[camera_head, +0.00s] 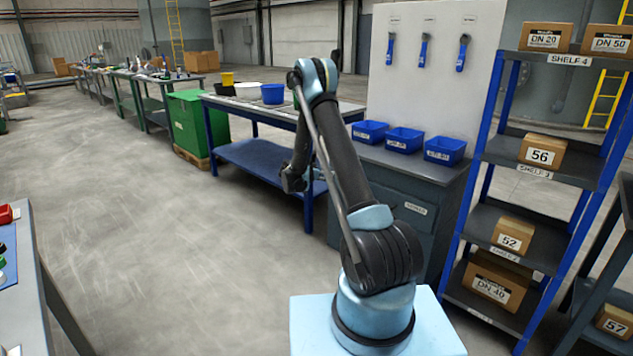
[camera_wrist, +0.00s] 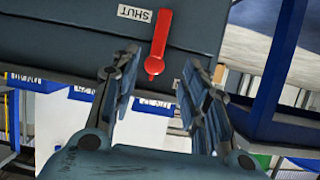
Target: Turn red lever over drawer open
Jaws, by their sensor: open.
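The red lever (camera_wrist: 160,42) shows in the wrist view on the dark grey front of the drawer cabinet (camera_wrist: 80,40). Its rounded pivot end is low in the picture and its narrow handle runs upward, slightly tilted. A white label (camera_wrist: 135,13) reading SHUT, upside down, is left of the handle. My gripper (camera_wrist: 160,58) is open and empty, its two fingers on either side of the lever's line; I cannot tell whether they touch it. In the head view my gripper (camera_head: 293,179) is beside the cabinet (camera_head: 440,200), and the lever is hidden.
Blue bins (camera_head: 404,140) stand on the cabinet top, with a tool board (camera_head: 430,75) behind. A blue workbench (camera_head: 262,155) stands left of the cabinet, a shelf rack (camera_head: 540,170) with boxes at its right. The floor (camera_head: 170,240) at left is open.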

